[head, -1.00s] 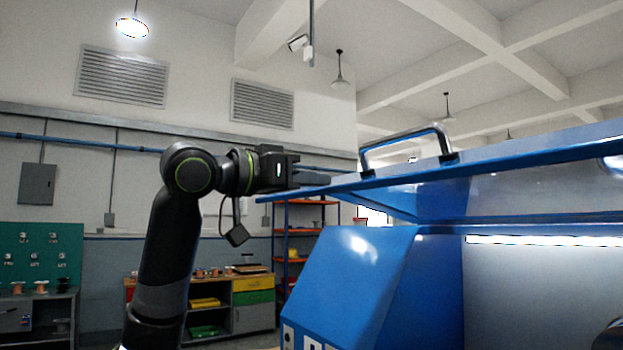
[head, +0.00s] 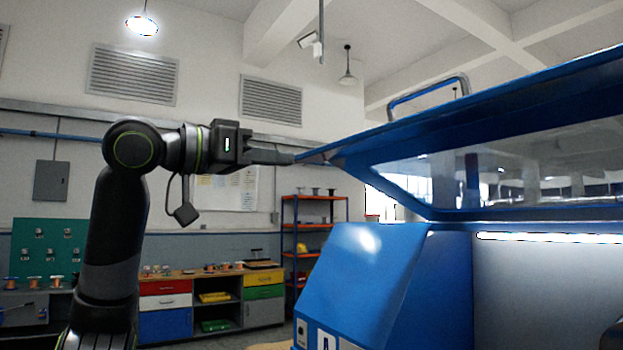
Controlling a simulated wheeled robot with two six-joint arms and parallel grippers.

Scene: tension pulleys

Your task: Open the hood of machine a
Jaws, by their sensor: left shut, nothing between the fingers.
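Machine a is the blue machine (head: 365,285) at the right, with a letter A label at its lower front. Its blue hood (head: 450,130) stands raised and tilted, its front edge up at the left and its underside and clear window showing. A metal handle (head: 425,92) is on top of the hood. My left gripper (head: 288,157) is shut and empty, its fingertips at the hood's front left corner. I cannot tell whether they press on it or only overlap it in the picture. My right gripper is out of view.
A bright strip light (head: 545,238) shows inside the machine below the hood. A low cabinet with coloured drawers (head: 165,302), an orange and blue shelf (head: 312,240) and a green tool board (head: 47,248) stand along the back wall. The space around my left arm looks clear.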

